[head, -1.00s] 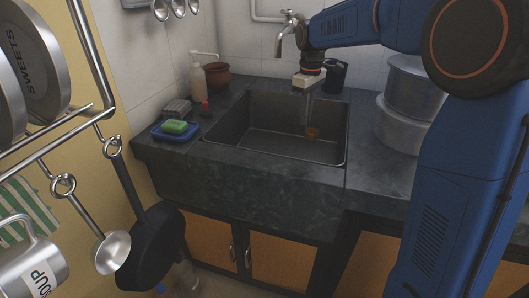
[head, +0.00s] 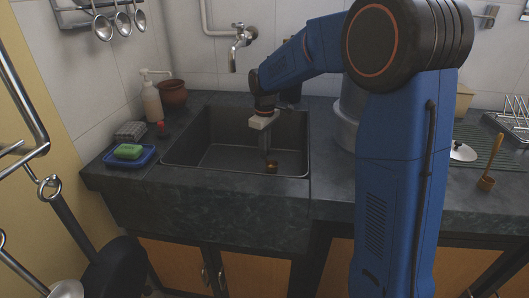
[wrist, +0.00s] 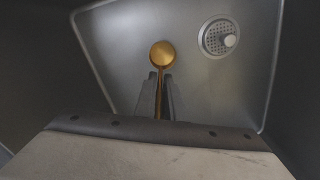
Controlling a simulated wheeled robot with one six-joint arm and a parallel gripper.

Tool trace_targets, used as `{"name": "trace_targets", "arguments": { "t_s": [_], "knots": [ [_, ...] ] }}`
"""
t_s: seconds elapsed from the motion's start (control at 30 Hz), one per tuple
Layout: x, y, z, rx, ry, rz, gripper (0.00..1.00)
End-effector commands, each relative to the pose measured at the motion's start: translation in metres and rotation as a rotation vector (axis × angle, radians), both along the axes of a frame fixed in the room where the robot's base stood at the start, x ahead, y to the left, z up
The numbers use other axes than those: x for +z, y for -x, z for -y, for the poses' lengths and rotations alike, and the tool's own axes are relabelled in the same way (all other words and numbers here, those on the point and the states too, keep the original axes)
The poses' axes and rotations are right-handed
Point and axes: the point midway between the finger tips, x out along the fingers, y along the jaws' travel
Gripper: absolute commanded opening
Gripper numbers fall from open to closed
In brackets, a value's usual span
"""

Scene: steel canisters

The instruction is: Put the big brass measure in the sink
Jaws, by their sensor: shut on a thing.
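The brass measure (wrist: 162,54) has a round bowl and a thin handle. In the wrist view my gripper (wrist: 160,93) is shut on the handle, with the bowl beyond the fingertips. In the head view my gripper (head: 267,150) points down inside the opening of the dark sink (head: 240,158), toward its right side. The measure's bowl (head: 271,166) hangs below the fingers, within the basin's outline. The wrist view shows the sink floor (wrist: 120,60) behind it. I cannot tell whether the bowl touches the floor.
The drain (wrist: 219,37) lies right of the measure in the wrist view. The faucet (head: 238,45) is behind the sink. A soap tray (head: 130,156) and pump bottle (head: 152,100) stand left. A large pot (head: 347,130) stands right, near my arm. A small brown cup (head: 486,183) is farther right.

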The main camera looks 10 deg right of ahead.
Motion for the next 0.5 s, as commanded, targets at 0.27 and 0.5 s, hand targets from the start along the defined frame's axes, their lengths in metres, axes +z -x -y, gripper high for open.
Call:
{"name": "trace_targets", "arguments": {
  "t_s": [0.27,0.5],
  "knots": [
    [-0.0092,0.0001,0.0,0.0,0.0,0.0,0.0],
    [-0.0117,0.0,0.0,0.0,0.0,0.0,0.21]
  ]
}}
